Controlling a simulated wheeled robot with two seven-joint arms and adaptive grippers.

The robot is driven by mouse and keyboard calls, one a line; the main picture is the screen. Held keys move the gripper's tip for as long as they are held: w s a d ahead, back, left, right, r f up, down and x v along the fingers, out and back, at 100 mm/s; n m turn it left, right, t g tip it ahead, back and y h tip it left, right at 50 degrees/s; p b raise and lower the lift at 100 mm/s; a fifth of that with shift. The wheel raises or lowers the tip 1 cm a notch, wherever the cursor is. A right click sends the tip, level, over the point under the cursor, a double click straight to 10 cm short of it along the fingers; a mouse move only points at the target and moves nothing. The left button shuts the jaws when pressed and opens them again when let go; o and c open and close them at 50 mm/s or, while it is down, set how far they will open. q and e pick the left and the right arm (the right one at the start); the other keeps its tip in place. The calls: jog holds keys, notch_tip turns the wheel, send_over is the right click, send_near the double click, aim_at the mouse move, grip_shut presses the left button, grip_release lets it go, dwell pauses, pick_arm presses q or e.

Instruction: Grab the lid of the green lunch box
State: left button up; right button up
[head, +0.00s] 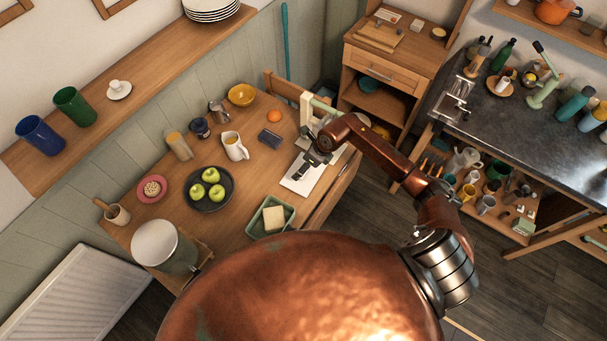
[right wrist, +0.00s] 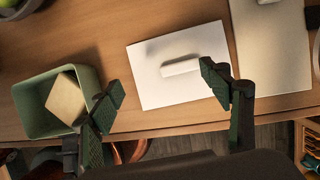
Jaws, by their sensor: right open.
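The green lunch box (head: 251,229) is an open box on the table's front part, with a beige block inside. It also shows at the left of the right wrist view (right wrist: 24,115). To its right lies a flat white rectangular panel with a raised bar handle (right wrist: 181,67), apparently the lid; in the head view the panel (head: 293,187) is partly hidden by my right gripper. My right gripper (head: 300,172) is open and empty above the panel. In the right wrist view its fingertips (right wrist: 163,88) are apart, with the handle beyond and between them. My left gripper is not in view.
A dark plate of green apples (head: 222,202), a white jug (head: 236,148) and an orange (head: 274,116) stand on the table. A second pale flat panel (right wrist: 268,52) lies right of the lid. The table's front edge runs just below the lid.

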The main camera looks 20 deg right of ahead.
jog(key=shift+h, duration=0.5)
jog(key=f, duration=0.2)
jog(key=w+d+f, duration=0.1)
jog(key=f, duration=0.2)
jog(key=w+f, duration=0.1)
jog(key=f, duration=0.2)
jog(key=shift+d+p, duration=0.25)
jog(key=shift+p, duration=0.1)
jog(key=shift+r, duration=0.1)
jog(key=shift+c, duration=0.6)
jog(key=c, duration=1.1)
